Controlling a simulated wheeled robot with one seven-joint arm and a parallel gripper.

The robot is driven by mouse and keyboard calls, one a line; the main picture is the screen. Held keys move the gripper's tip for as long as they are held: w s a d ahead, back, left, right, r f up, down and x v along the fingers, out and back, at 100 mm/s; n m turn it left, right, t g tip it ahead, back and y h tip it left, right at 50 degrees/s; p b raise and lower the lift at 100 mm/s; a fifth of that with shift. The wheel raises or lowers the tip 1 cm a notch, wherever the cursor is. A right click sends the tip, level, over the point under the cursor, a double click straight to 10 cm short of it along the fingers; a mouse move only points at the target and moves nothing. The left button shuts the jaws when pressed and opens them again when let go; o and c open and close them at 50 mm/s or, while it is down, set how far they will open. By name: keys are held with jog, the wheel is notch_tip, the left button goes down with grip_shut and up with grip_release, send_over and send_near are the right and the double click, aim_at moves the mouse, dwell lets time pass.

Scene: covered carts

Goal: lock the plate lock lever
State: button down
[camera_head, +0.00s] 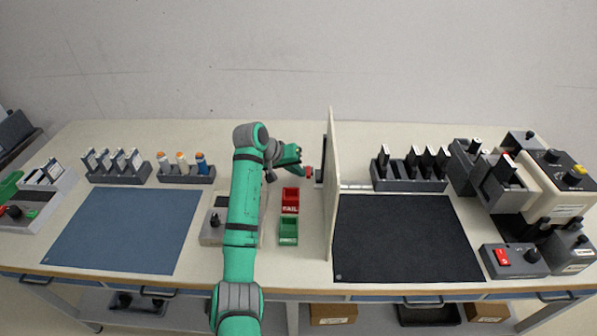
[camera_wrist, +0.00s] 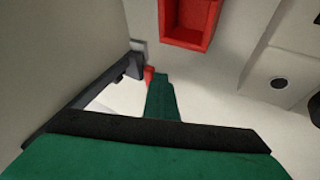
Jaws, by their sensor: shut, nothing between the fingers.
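An upright pale plate (camera_head: 332,200) stands across the table right of my arm. A dark bracket (camera_head: 320,160) is at its far end, with a small red-tipped part (camera_head: 309,172) on its left side that looks like the lock lever. My gripper (camera_head: 300,168) is shut and empty, just left of this red part. In the wrist view, the green finger (camera_wrist: 160,97) is right beside the red part (camera_wrist: 149,76), and the dark bracket (camera_wrist: 133,66) lies behind it. I cannot tell whether they touch. The finger partly hides the lever, so its angle is unclear.
A red bin (camera_head: 290,198) and a green bin (camera_head: 288,231) stand left of the plate; the red bin also shows in the wrist view (camera_wrist: 190,40). A dark mat (camera_head: 405,240) lies right of the plate, a blue mat (camera_head: 125,230) far left. Both mats are clear.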

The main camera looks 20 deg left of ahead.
jog(key=shift+w+a, duration=0.1)
jog(key=shift+w, duration=0.35)
jog(key=shift+s+a, duration=0.1)
jog(key=shift+a, duration=0.45)
jog(key=shift+s+a, duration=0.25)
jog(key=shift+a, duration=0.4)
jog(key=shift+s+a, duration=0.25)
jog(key=shift+a, duration=0.35)
jog(key=v, duration=1)
jog(key=shift+s+a, duration=0.2)
